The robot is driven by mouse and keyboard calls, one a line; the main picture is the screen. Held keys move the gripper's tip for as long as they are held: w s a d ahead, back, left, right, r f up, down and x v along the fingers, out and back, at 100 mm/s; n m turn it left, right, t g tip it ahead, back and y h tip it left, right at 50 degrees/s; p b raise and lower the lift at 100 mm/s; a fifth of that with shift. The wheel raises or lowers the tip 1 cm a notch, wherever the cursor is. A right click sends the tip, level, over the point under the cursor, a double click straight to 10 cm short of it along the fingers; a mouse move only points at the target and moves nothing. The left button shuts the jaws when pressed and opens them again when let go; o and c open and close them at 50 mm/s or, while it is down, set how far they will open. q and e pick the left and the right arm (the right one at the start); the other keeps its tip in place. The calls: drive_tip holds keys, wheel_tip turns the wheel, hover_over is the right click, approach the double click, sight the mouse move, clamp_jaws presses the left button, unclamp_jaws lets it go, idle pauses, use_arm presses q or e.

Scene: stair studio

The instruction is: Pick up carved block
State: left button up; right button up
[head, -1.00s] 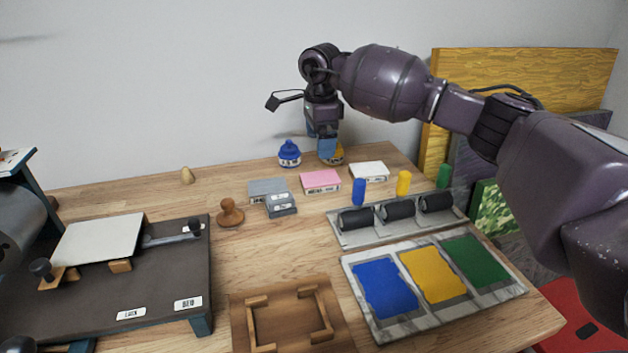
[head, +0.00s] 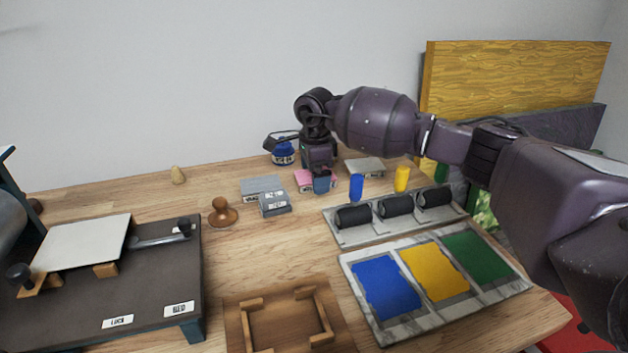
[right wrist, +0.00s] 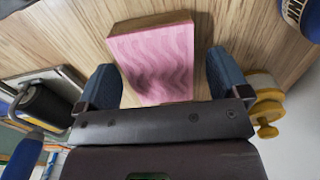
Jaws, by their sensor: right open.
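A pink block (head: 303,179) with a wavy carved top lies on the wooden table, partly hidden by my right gripper in the head view. In the right wrist view the pink block (right wrist: 160,60) sits between the two blue fingers, with its wood-coloured side showing at the far edge. My right gripper (right wrist: 163,80) is open, pointing down over the block, one finger on each side. In the head view my right gripper (head: 322,184) hides the block's right part. Whether the fingers touch the block cannot be told. My left gripper is not in view.
Grey blocks (head: 274,204) lie left of the pink block and a pale block (head: 365,167) to its right. A blue jar (head: 283,154) stands behind.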

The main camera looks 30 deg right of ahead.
drive_tip(key=shift+r, duration=0.15)
drive_tip(key=c, duration=1)
drive_tip(key=shift+r, duration=0.1)
drive_tip(key=shift+c, duration=0.2)
